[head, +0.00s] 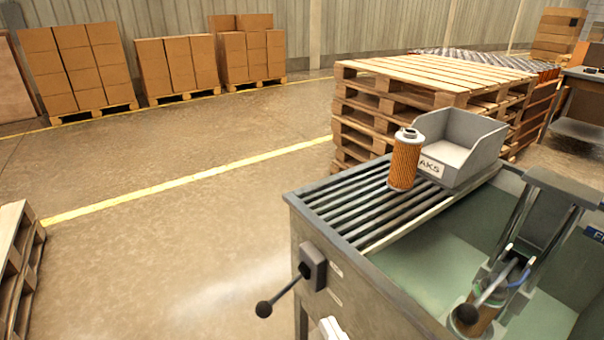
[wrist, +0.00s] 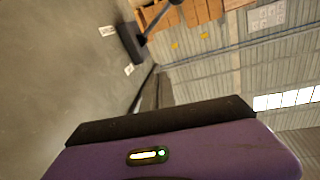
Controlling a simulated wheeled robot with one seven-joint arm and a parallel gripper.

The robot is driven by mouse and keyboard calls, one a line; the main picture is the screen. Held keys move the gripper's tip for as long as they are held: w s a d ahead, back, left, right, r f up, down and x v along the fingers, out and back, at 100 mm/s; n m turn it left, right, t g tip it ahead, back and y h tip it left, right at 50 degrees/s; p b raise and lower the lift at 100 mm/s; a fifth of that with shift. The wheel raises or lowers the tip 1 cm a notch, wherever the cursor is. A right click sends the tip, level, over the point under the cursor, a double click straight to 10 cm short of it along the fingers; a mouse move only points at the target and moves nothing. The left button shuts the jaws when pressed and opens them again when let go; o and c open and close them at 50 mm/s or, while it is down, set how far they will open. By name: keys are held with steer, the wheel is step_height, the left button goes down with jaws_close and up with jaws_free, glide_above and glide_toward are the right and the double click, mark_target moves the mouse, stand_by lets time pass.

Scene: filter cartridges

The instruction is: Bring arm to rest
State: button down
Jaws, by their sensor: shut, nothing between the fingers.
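My gripper (wrist: 165,118) fills the bottom of the wrist view, with a purple body, a lit indicator and a dark front edge. It is shut and holds nothing. It is near the outer side of the metal basin (head: 292,215), whose lever box (wrist: 131,43) shows ahead of it in the wrist view. An orange filter cartridge (head: 404,163) with a pale cap stands upright on the basin's slatted rack (head: 345,208), beside a grey bin (head: 478,150) lettered "AKS". A second, brownish cartridge (head: 472,320) is partly hidden under a clamp fixture inside the basin.
A lever with a black knob (head: 265,309) sticks out from the basin's outer side. Stacked pallets (head: 375,120) stand behind the basin. Another pallet (head: 15,265) is at the left edge. Carton stacks (head: 75,65) line the back wall. The floor between is clear.

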steer(key=s+d+f+m+g+h, duration=0.15)
steer(key=s+d, duration=0.35)
steer(key=s, duration=0.5)
steer(key=s+d+f+m+h, duration=0.1)
steer(key=s+d+h, duration=0.3)
steer(key=s, duration=0.5)
steer(key=s+d+f+m+g+h, duration=0.1)
steer(key=s+d+f+h, duration=0.1)
steer(key=s+d, duration=0.6)
step_height(320, 180, up, 19)
steer(key=s+a+p, duration=0.1)
steer(key=a+p, duration=0.1)
steer(key=p, duration=1.6)
steer(key=shift+s+r+p, duration=0.15)
steer(key=shift+r+p, duration=0.05)
steer(key=shift+p, duration=0.2)
steer(key=shift+n+t, duration=0.25)
